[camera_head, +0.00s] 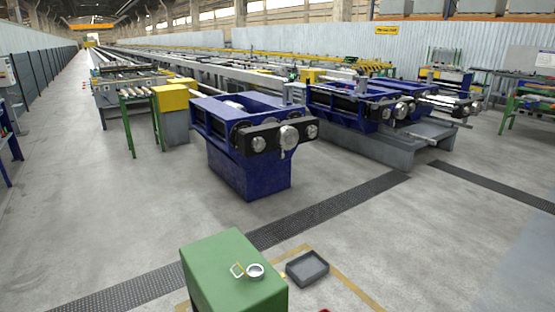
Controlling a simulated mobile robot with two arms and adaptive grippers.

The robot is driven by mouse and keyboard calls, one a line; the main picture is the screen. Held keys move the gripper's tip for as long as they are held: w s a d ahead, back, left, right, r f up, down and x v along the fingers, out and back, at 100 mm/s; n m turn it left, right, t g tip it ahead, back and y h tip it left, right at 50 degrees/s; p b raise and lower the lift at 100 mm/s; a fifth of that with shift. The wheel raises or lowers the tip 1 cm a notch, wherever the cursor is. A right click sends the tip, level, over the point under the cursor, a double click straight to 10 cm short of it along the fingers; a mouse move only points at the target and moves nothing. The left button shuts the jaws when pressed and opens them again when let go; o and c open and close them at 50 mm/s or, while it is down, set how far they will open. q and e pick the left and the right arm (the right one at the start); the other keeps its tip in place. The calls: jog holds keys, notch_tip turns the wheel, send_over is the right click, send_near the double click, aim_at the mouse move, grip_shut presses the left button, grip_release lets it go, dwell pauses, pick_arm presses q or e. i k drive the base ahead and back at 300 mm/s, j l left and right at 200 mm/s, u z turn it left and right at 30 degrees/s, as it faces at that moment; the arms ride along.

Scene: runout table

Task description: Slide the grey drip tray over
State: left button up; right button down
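The grey drip tray (307,266) is a shallow, dark rectangular tray with a raised rim. It appears to lie on the floor just right of the green cabinet (225,262), at the bottom centre of the head view. It looks empty. Neither of my grippers is in view.
A yellow floor line (350,286) runs by the tray. A dark floor grating (330,205) and a blue machine (250,150) lie beyond. Floor to the right is clear.

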aim_at(309, 268)
jog(key=i+l+u, duration=0.15)
jog(key=l, duration=0.35)
jog(key=i+l+u, duration=0.15)
jog(key=l, duration=0.4)
jog(key=i+l+u, duration=0.15)
jog(key=l, duration=0.4)
jog(key=i+l+u, duration=0.15)
jog(key=l, duration=0.4)
jog(key=l+u, duration=0.15)
jog(key=l, duration=0.4)
